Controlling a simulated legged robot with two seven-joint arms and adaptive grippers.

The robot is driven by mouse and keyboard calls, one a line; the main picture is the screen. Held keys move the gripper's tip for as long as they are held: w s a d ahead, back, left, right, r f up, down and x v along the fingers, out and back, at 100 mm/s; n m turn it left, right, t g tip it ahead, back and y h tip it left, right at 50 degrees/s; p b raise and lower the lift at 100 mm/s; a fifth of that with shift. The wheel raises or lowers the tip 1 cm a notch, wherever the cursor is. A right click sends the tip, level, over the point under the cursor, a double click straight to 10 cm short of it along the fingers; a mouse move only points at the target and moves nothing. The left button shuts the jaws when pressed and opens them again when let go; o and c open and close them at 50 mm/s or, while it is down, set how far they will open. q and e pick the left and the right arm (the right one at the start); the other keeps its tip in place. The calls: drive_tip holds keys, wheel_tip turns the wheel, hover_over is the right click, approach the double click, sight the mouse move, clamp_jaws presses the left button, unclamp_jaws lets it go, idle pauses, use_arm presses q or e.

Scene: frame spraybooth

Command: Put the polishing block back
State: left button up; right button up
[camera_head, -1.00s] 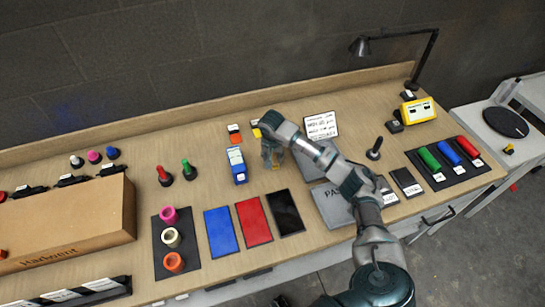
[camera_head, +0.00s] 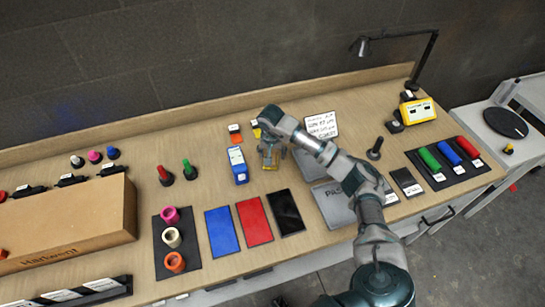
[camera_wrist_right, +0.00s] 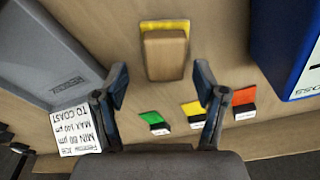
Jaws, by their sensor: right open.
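The polishing block, a brown block on a yellow base (camera_wrist_right: 165,52), rests on the wooden bench in the right wrist view. In the head view only a bit of its yellow edge (camera_head: 271,168) shows, under my right gripper. My right gripper (camera_head: 271,157) is open and points down over the block. In the wrist view its two fingers (camera_wrist_right: 161,80) are spread wide, with the block just beyond the tips and nothing held. I cannot tell the exact height of the tips above the bench. My left gripper is not in view.
A blue box (camera_head: 238,165) stands close left of the right gripper. Orange (camera_wrist_right: 244,97), yellow (camera_wrist_right: 192,110) and green (camera_wrist_right: 151,118) tags sit near the block. A grey case (camera_wrist_right: 45,55) lies to the other side. Blue, red and black sheets (camera_head: 254,221) lie in front.

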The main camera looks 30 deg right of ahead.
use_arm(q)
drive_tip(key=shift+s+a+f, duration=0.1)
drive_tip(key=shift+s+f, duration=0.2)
use_arm(e)
wheel_tip(320, 180, up, 9)
drive_tip(key=s+a, duration=0.1)
drive_tip(key=shift+r, duration=0.15)
